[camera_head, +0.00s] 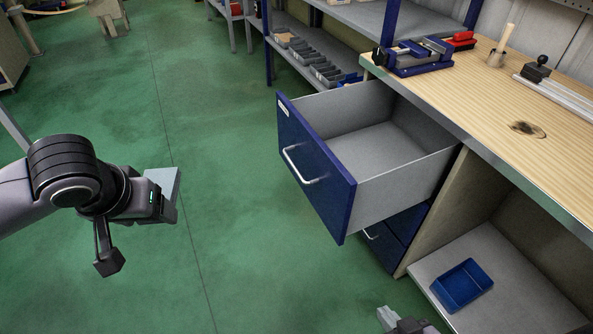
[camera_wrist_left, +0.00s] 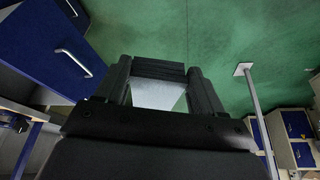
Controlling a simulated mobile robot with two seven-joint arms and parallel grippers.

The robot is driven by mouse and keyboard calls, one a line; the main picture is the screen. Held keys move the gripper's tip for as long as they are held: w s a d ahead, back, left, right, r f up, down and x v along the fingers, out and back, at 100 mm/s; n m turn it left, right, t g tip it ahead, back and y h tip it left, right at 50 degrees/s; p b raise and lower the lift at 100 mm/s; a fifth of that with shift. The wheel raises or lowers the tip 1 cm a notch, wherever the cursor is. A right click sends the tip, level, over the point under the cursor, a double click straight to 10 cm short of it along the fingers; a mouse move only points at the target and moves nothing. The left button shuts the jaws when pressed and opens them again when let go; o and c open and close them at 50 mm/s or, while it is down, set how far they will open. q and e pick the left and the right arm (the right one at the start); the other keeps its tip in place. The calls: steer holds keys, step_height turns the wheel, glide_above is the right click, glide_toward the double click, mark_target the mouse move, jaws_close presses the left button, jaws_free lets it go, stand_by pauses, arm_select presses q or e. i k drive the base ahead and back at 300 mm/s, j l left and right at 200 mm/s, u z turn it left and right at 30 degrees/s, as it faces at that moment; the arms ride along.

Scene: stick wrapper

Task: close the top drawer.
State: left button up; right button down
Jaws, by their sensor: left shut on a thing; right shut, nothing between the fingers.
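The top drawer (camera_head: 318,179) stands pulled out from the workbench, with a blue front, a silver handle (camera_head: 300,166) and an empty-looking grey inside. Its blue front also shows at upper left in the left wrist view (camera_wrist_left: 45,50). My left gripper (camera_head: 168,195) is to the left of the drawer, well apart from it, and is shut on a light grey flat-faced thing (camera_wrist_left: 158,95). What that thing is I cannot tell. My right gripper (camera_head: 388,316) shows only in part at the bottom edge, below the drawer, shut and empty.
A lower blue drawer (camera_head: 384,243) sits under the open one. The wooden bench top (camera_head: 480,100) carries a blue vise (camera_head: 415,58) and tools. A blue bin (camera_head: 462,285) stands on the lower shelf. The green floor (camera_head: 215,110) left of the drawer is clear.

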mark_target(362, 154)
steer(key=i+j, duration=0.8)
steer(key=j, duration=0.2)
steer(key=z, duration=0.05)
